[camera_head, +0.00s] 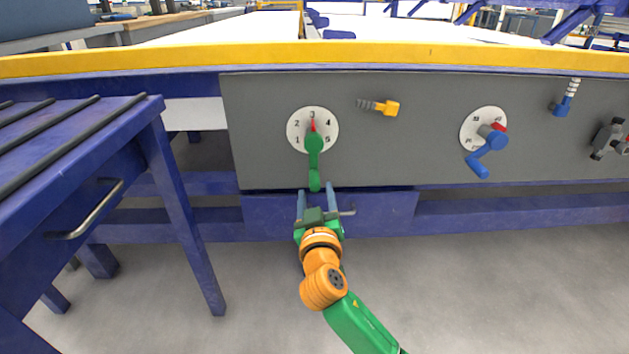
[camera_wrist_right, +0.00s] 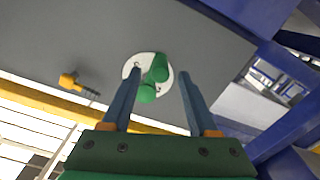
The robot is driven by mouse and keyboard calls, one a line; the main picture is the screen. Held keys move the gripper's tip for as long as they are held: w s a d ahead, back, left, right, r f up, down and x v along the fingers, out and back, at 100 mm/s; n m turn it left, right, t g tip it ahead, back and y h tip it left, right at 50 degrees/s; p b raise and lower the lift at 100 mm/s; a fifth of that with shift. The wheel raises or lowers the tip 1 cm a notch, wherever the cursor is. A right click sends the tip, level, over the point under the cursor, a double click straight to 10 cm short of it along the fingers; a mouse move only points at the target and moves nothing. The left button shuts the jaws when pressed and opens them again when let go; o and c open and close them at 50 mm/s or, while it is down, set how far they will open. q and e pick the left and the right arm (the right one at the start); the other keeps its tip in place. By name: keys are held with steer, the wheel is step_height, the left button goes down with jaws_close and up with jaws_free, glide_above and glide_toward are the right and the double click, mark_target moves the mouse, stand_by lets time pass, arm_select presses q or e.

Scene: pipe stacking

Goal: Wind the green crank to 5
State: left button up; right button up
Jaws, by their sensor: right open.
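The green crank (camera_head: 313,152) is mounted on the grey panel, its arm hanging straight down from its hub. Its white dial (camera_head: 296,115) carries numbers, and the red pointer (camera_head: 313,126) points up at 3. My right gripper (camera_head: 315,188) is open, just below the crank, its two blue-grey fingers on either side of the handle's lower end. In the right wrist view the green crank (camera_wrist_right: 148,93) shows between the open fingers of my right gripper (camera_wrist_right: 159,73), not clamped. Whether a finger touches the handle cannot be told. My left gripper is not in view.
A yellow handle (camera_head: 388,108) sticks out right of the dial. A blue crank (camera_head: 489,147) with its own dial is further right, then a blue plunger (camera_head: 563,106) and a dark knob (camera_head: 608,138). A blue table (camera_head: 150,120) stands at the left.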

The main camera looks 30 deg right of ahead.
mark_target(316, 189)
steer(key=b+x, duration=0.1)
steer(key=x, duration=0.4)
steer(key=shift+a, duration=0.1)
jaws_close()
stand_by(1.2)
